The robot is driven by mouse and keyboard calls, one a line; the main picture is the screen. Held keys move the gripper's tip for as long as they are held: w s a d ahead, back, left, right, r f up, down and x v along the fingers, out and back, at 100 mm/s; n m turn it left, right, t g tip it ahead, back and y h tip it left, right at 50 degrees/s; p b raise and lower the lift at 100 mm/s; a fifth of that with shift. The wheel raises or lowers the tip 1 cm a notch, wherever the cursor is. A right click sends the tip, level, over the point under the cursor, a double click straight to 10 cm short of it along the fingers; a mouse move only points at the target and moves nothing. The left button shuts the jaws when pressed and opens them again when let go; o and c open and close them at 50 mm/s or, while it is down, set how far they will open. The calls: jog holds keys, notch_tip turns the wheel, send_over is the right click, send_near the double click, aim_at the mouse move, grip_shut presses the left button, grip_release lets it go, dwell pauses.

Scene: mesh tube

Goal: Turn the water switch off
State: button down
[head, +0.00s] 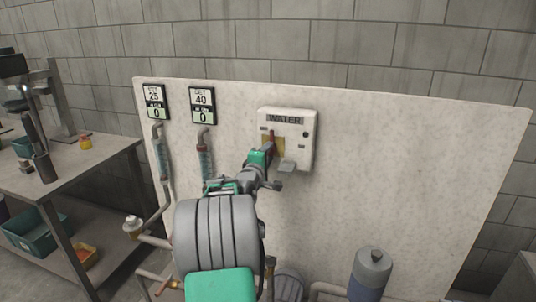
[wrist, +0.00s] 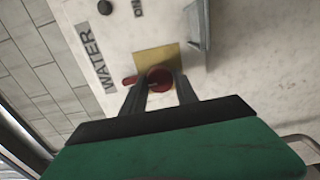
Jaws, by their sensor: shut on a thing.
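The white water box (head: 303,155), labelled WATER, is mounted on the pale panel. Its red switch (head: 271,139) sits on a yellow plate (head: 279,148). The wrist view shows the red switch (wrist: 158,79) up close, with a short arm pointing toward the word WATER. An ON label (wrist: 138,8) is at the top of that view. My gripper (wrist: 160,94) has its two dark fingers on either side of the red switch and is shut on it. In the head view my gripper (head: 268,157) reaches the box's lower left and hides part of the switch.
Two gauges (head: 155,102) (head: 202,104) both read 0 above clear tubes and pipes left of the box. A grey tray-like ledge (head: 287,167) juts from the box. A grey cylinder (head: 370,275) stands lower right. A workbench (head: 88,163) is at left.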

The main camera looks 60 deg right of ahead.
jog(key=c, duration=0.9)
grip_release()
jog(key=shift+c, duration=0.2)
jog(key=shift+a, duration=0.1)
jog(key=s+a, duration=0.1)
jog(key=a, duration=0.6)
jog(key=shift+a+b, duration=0.25)
jog(key=shift+b, duration=0.1)
jog(key=shift+s, duration=0.1)
